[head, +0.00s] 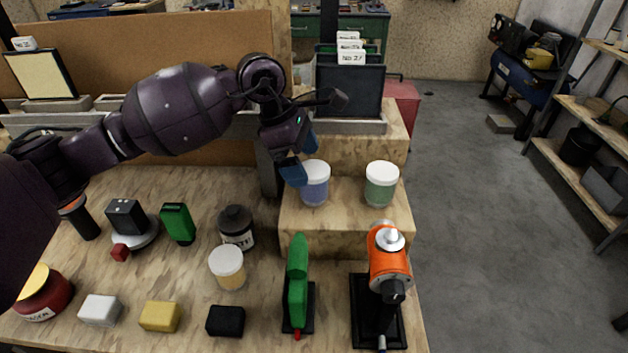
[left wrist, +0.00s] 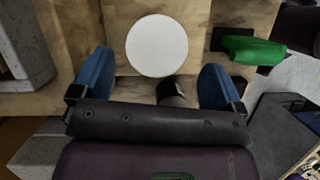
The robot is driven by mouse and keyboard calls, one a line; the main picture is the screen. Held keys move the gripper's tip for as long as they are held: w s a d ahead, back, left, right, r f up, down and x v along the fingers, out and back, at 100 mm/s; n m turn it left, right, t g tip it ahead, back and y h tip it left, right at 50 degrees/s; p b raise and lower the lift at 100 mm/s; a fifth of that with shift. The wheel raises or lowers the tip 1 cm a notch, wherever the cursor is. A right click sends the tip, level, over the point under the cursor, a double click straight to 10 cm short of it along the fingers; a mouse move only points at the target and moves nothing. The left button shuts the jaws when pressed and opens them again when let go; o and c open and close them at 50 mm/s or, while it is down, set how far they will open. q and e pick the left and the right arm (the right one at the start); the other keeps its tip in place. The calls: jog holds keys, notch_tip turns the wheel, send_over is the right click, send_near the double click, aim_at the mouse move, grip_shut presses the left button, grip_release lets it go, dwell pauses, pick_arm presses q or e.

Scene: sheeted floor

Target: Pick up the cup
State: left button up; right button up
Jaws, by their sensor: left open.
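A blue cup with a white lid (head: 314,186) stands upright on a raised wooden step. A green cup with a white lid (head: 381,184) stands to its right on the same step. A yellowish cup with a white lid (head: 228,268) stands lower down on the bench. My left gripper (head: 302,158) is open at the blue cup's upper left, with one blue finger overlapping its edge in the head view. In the left wrist view a round white lid (left wrist: 157,46) shows between the two spread fingers. My right gripper is not in view.
The wooden step (head: 345,233) has bare room between the two cups. Below are a dark jar (head: 237,230), a green tool (head: 298,280) and an orange tool (head: 388,260). A dark panel (head: 349,91) stands behind the cups. A brown board (head: 200,40) runs along the back left.

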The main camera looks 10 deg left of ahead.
aim_at(309, 168)
pick_arm(q)
jog(key=shift+w+x, duration=0.15)
jog(key=shift+x, duration=1.2)
jog(key=shift+w+x, duration=0.1)
jog(key=shift+x, duration=1.2)
jog(key=c, duration=1)
jog(key=shift+r, duration=0.1)
